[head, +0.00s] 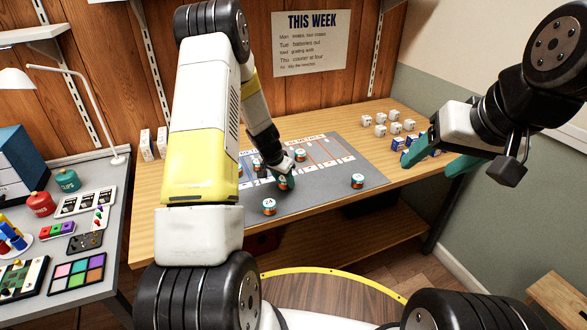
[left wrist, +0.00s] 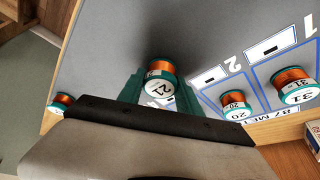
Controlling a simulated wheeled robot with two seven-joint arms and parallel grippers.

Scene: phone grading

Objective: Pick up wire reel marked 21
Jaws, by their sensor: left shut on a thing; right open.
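The wire reel marked 21 (left wrist: 159,78) has orange copper windings, teal flanges and a white label. It sits between the teal fingers of my left gripper (left wrist: 160,95) in the left wrist view, over the grey mat. In the head view my left gripper (head: 283,176) is shut on this reel at the middle of the mat, partly hiding it. I cannot tell whether the reel touches the mat. My right gripper (head: 436,158) is open and empty, above the right end of the wooden table.
The grey mat (head: 338,187) has marked columns. Other reels stand on it: one marked 24 (head: 269,207) at the front, one at the right (head: 357,181), one marked 31 (left wrist: 297,90) and one marked 20 (left wrist: 235,106). White boxes (head: 381,130) stand at the back right.

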